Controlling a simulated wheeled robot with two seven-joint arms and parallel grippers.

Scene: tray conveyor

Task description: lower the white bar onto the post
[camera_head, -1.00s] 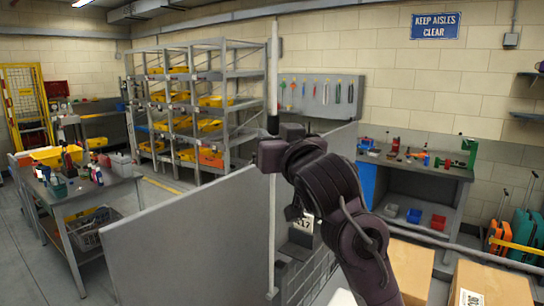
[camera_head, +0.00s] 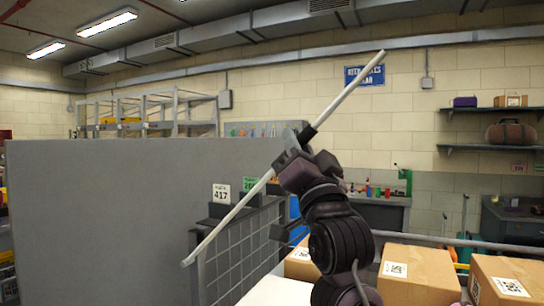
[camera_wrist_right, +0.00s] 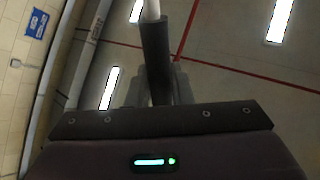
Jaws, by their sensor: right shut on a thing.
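The white bar (camera_head: 350,88) is long and thin, with a dark sleeve around its middle. It slants from upper right to lower left. My right gripper (camera_head: 293,150) is shut on it near the sleeve and holds it in the air. In the wrist view, my right gripper (camera_wrist_right: 152,88) has a finger on each side of the sleeve, and a short white piece of the bar (camera_wrist_right: 151,10) shows above. The bar's lower end is in front of the wire rack's left end. I cannot tell which upright is the post. My left gripper is not in view.
A tall grey panel (camera_head: 100,215) fills the left. The wire rack (camera_head: 238,255), with number signs above it, stands beside it. Cardboard boxes (camera_head: 420,274) stand at lower right. A workbench (camera_head: 378,212) is behind my arm. The air around the bar's upper end looks clear.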

